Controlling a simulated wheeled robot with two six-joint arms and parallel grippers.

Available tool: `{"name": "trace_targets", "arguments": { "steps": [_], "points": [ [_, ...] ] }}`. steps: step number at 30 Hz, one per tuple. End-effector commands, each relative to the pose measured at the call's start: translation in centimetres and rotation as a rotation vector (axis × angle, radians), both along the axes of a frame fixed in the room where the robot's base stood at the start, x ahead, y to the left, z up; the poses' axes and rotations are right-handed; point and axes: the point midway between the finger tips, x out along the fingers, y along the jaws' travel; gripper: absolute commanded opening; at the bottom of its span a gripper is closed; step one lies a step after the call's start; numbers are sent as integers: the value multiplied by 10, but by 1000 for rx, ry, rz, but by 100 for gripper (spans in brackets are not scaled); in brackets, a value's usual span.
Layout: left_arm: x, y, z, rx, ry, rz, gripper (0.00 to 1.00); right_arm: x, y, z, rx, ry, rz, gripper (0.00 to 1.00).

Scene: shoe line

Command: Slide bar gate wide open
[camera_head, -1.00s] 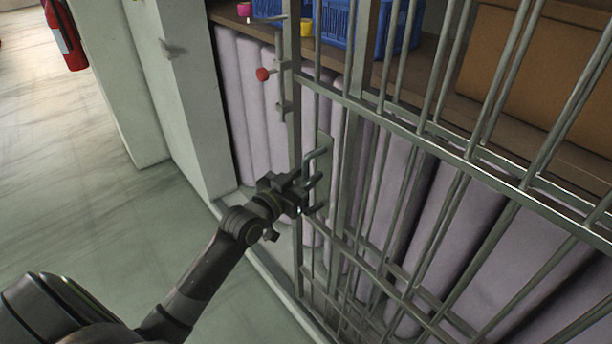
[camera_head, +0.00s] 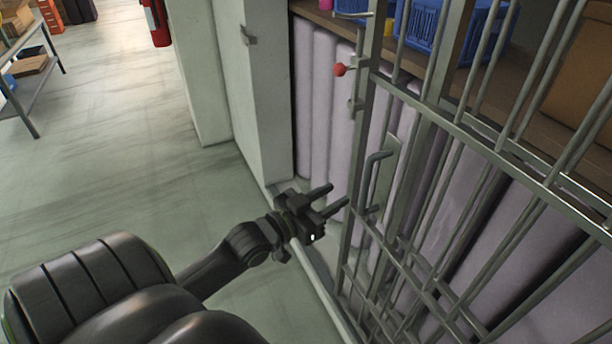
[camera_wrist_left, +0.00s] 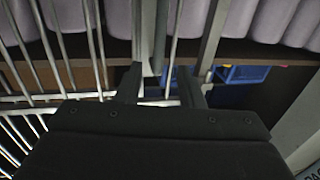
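The grey metal bar gate (camera_head: 358,190) stands across the right of the head view. Its left edge post is apart from the pale wall column, and the lilac rolls show through the gap. In the left wrist view, gate bars (camera_wrist_left: 98,45) show beyond the open fingers (camera_wrist_left: 160,84). My right gripper is not in view.
A pale column (camera_head: 262,100) stands left of the gate. Behind the bars are lilac rolls (camera_head: 318,100) and a shelf with a blue crate (camera_head: 470,30). A floor rail (camera_head: 318,275) runs below the gate. Open floor (camera_head: 110,160) lies to the left.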

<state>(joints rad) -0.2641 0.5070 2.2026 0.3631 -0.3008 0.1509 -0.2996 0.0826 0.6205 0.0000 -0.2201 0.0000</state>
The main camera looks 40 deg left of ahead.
Motion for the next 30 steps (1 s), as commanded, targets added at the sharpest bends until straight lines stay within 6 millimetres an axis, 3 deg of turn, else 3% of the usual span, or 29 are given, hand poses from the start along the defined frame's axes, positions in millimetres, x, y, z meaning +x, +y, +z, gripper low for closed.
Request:
{"name": "trace_targets", "arguments": {
  "steps": [6,12,30],
  "points": [
    [-36,7,1,2,5,-1,35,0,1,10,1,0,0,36],
    [-55,11,1,-1,2,1,35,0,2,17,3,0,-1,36],
    [-61,12,0,0,0,0,35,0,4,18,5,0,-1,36]
  ]
}}
